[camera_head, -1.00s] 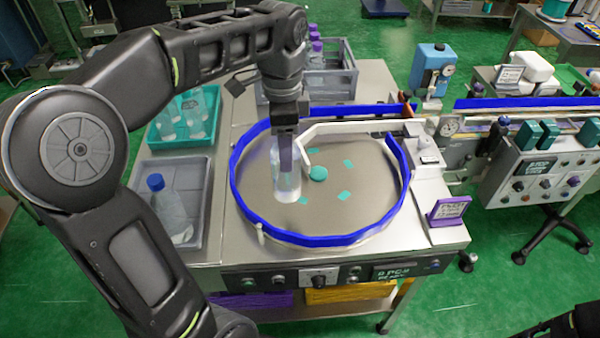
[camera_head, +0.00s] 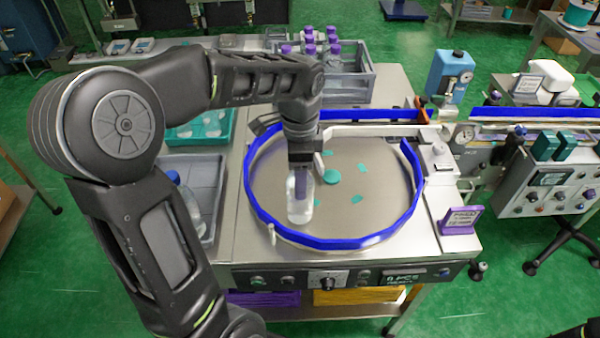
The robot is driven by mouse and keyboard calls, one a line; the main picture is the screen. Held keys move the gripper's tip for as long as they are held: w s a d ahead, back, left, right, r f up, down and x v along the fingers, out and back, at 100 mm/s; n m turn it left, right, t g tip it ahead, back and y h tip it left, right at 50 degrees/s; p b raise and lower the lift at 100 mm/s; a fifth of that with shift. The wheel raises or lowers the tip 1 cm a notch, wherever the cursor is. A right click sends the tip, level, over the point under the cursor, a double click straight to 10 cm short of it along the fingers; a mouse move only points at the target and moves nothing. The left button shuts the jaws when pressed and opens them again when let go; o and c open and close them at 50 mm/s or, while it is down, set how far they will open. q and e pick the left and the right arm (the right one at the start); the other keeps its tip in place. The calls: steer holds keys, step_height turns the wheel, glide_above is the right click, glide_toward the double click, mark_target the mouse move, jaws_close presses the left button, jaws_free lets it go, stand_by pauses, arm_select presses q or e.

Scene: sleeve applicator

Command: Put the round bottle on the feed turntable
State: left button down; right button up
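A clear round bottle (camera_head: 299,207) stands upright at the left part of the feed turntable (camera_head: 345,215), inside its blue rail. My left gripper (camera_head: 302,182) reaches down from above at the bottle's top. Its fingers overlap the upper part of the bottle, and I cannot tell whether they press on it or are slightly apart. The bottle's base appears to be on or just above the metal disc. The bottle's top is hidden by the gripper. My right gripper is not in view; only a dark bit of an arm shows at the lower right edge.
A grey tray (camera_head: 212,228) with a blue-capped bottle (camera_head: 187,196) is left of the turntable, partly behind my arm. A teal tray (camera_head: 222,137) and a grey crate (camera_head: 358,84) of purple-capped bottles stand behind. A purple sign (camera_head: 461,220) is at the right.

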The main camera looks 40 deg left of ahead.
arm_select(q)
steer(key=shift+f, duration=0.15)
steer(key=shift+c, duration=2.2)
jaws_free()
step_height(320, 180, up, 8)
steer(key=shift+r+b, duration=0.15)
steer(key=shift+b, duration=0.2)
step_height(320, 180, up, 4)
steer(key=shift+r+p, duration=0.15)
steer(key=shift+p, duration=1)
